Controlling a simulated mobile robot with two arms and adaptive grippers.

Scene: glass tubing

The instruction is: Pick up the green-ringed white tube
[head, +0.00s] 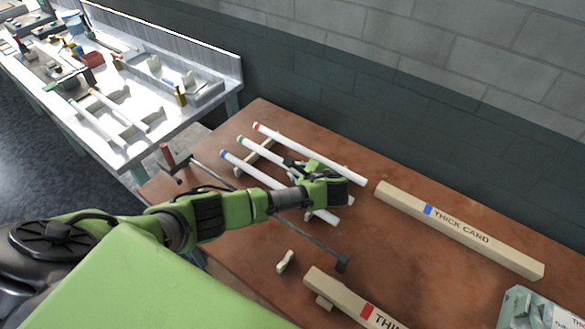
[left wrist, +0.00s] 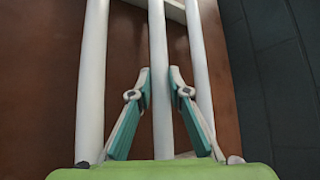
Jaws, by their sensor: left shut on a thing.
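The green-ringed white tube (head: 262,151) lies between two other white tubes on the brown table, its green end toward the upper left. My left gripper (head: 304,170) reaches over the tubes and hides part of its length. In the left wrist view the middle white tube (left wrist: 160,120) runs between the two fingers, and the left gripper (left wrist: 160,84) is shut on it. Its ring is out of that view. I cannot tell whether the tube is clear of its support. My right gripper is not in view.
The red-ringed tube (head: 310,153) lies on the wall side, the blue-ringed tube (head: 255,174) on the near side, both close beside the fingers. A pale rack (head: 241,171) is under them. A long "THICK CARD" box (head: 480,240) and a dark metal rod (head: 318,244) lie on the table.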

